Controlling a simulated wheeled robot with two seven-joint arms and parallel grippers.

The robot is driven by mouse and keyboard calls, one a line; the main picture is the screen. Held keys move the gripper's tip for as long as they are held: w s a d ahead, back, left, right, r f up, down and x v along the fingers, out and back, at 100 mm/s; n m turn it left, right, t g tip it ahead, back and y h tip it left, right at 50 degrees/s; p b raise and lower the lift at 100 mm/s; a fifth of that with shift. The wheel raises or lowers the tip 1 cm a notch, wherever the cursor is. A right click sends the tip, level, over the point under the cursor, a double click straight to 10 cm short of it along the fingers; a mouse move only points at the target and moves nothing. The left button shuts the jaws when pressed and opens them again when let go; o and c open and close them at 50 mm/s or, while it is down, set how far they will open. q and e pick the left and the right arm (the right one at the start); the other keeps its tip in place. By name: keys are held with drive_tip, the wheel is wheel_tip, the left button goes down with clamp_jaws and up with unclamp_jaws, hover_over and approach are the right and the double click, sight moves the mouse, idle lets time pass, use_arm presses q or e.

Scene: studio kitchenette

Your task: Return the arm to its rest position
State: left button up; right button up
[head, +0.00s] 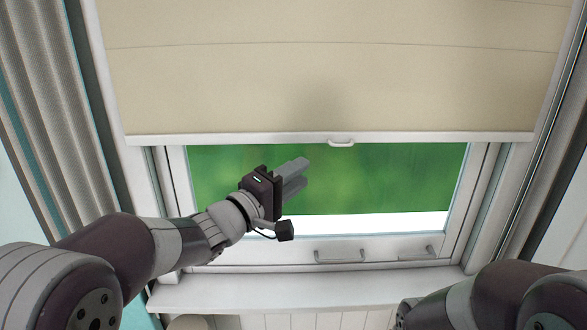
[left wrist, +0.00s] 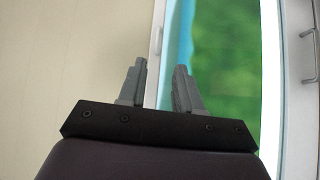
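My left arm (head: 150,250) reaches in from the left, raised in front of the window. My left gripper (head: 298,174) points up and to the right, in front of the green view through the glass. In the left wrist view its two grey fingers (left wrist: 160,82) stand apart with a gap and nothing between them. My right arm (head: 490,300) shows only in part at the lower right, and its gripper is out of the picture.
A cream blind (head: 320,70) with a white pull handle (head: 341,142) covers the window's upper part. The window frame has handles (head: 340,256) at its bottom. The white sill (head: 310,292) looks bare. Curtains (head: 50,110) hang at the sides.

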use_arm(q)
drive_tip(key=s+a+f+m+g+y+b, duration=0.1)
drive_tip(key=s+a+f+m+g+y, duration=0.15)
drive_tip(key=a+f+y, duration=0.55)
drive_tip(key=s+a+f+m+g+y+b, duration=0.1)
drive_tip(key=s+a+f+m+g+y, duration=0.25)
drive_tip(key=f, duration=0.95)
drive_tip(key=s+a+f+g+y+b, duration=0.1)
drive_tip(key=s+a+f+g+b, duration=0.2)
drive_tip(key=s+f, duration=0.4)
drive_tip(key=s+a+f+m+g+y+b, duration=0.1)
drive_tip(key=s+a+f+g+b, duration=0.2)
drive_tip(key=s+a+f, duration=0.3)
drive_tip(key=s+f, duration=0.1)
drive_tip(key=s, duration=0.4)
drive_tip(key=shift+m, duration=0.3)
